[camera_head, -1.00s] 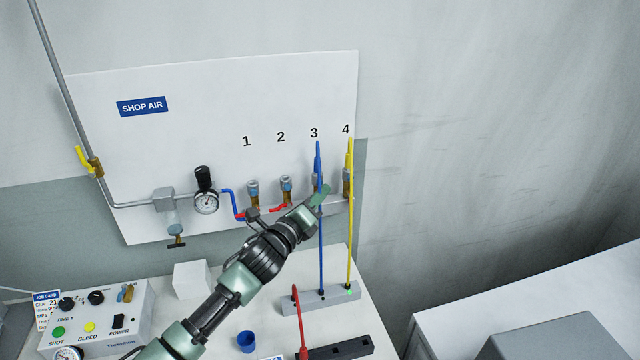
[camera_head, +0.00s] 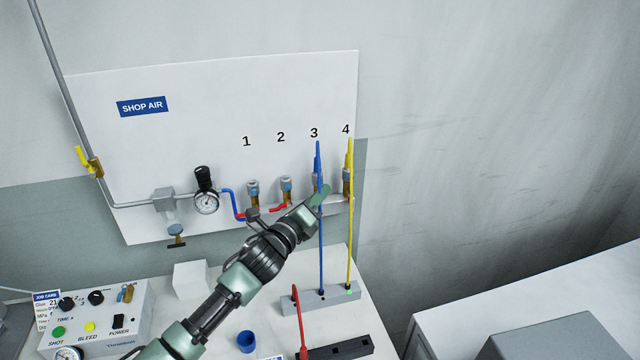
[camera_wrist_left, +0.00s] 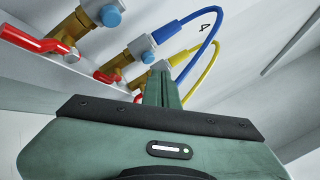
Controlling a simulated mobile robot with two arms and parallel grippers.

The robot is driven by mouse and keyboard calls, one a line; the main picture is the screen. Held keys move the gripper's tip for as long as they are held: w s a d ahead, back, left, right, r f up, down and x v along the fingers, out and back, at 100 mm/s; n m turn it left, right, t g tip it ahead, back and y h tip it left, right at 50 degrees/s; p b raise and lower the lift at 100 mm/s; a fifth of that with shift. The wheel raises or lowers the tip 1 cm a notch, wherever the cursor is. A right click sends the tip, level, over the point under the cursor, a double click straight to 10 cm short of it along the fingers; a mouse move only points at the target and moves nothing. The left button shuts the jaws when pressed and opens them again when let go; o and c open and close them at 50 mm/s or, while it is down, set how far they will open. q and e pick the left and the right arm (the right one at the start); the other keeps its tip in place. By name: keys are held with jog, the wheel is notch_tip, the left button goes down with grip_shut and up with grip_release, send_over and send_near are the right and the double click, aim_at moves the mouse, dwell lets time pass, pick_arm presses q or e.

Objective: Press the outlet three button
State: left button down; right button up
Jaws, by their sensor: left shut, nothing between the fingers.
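Outlet three (camera_head: 316,180), under the printed 3, carries the blue hose (camera_head: 321,240). My left gripper partly hides it in the head view. In the left wrist view outlet three (camera_wrist_left: 138,50) shows as a brass and grey fitting, with a light blue round button (camera_wrist_left: 148,57) on its near side. My left gripper (camera_head: 324,192) is shut and empty, its tips at the lower right of outlet three. In the left wrist view the shut fingers (camera_wrist_left: 163,88) point up close to the blue button; contact cannot be told. My right gripper is not in view.
Outlets one (camera_head: 253,193) and two (camera_head: 286,188) stand left on the white panel (camera_head: 230,100). Outlet four (camera_head: 347,185), with a yellow hose (camera_head: 350,235), is close on the right. Below are a grey block (camera_head: 310,299), a blue cup (camera_head: 246,341) and a control box (camera_head: 120,310).

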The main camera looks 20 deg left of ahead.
pick_arm(q)
jog(key=shift+w, duration=0.1)
jog(key=shift+w+a, duration=0.25)
dwell(0.3)
jog(key=shift+w+a, duration=0.25)
jog(key=shift+w, duration=0.1)
dwell(0.8)
jog(key=shift+s+d, duration=0.45)
jog(key=shift+s, duration=0.25)
jog(key=s+d, duration=0.1)
jog(key=s, duration=0.1)
jog(key=s+d+p, duration=0.1)
jog(key=s+d, duration=0.1)
jog(key=shift+s, duration=0.1)
dwell(0.4)
